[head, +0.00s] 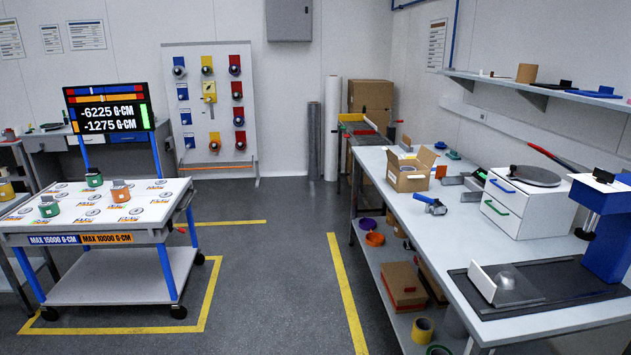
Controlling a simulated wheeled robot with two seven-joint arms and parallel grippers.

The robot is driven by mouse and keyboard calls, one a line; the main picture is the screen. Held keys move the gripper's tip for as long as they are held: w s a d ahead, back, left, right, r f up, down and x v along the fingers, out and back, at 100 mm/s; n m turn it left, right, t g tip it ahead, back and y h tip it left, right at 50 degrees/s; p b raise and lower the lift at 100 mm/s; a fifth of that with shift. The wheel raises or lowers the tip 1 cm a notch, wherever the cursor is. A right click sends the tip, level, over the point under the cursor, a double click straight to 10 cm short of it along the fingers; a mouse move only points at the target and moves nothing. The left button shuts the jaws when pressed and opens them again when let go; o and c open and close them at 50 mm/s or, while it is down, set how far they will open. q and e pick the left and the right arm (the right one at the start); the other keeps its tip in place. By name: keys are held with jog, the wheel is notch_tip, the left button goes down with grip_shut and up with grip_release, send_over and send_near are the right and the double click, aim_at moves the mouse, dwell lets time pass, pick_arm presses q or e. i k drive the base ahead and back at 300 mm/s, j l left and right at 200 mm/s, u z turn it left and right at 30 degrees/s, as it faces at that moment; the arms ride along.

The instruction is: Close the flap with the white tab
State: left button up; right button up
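An open cardboard box (408,182) stands on the long white workbench (440,230) at the right, in its far half. One flap (427,158) stands up at the box's right side, and another part of the lid rises at its left. A small pale patch shows near the opening, but it is too small to tell whether it is a white tab or on which flap it sits. Neither of my grippers is in view, and nothing touches the box.
A blue tape dispenser (430,204) lies in front of the box. A white drawer unit (522,205), a blue stand (608,235) and a black mat (555,288) occupy the bench's right side. A wheeled cart (95,215) stands left. The floor between (270,275) is clear.

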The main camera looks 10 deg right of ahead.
aim_at(393, 159)
jog(key=i, duration=1.7)
jog(key=i+z, duration=0.2)
jog(key=i, duration=0.35)
jog(key=i+j+z, duration=0.1)
jog(key=i+z, duration=0.15)
jog(key=i, duration=0.3)
jog(key=i+j+z, duration=0.2)
jog(key=i, duration=0.35)
jog(key=i+z, duration=0.85)
jog(key=k, duration=0.1)
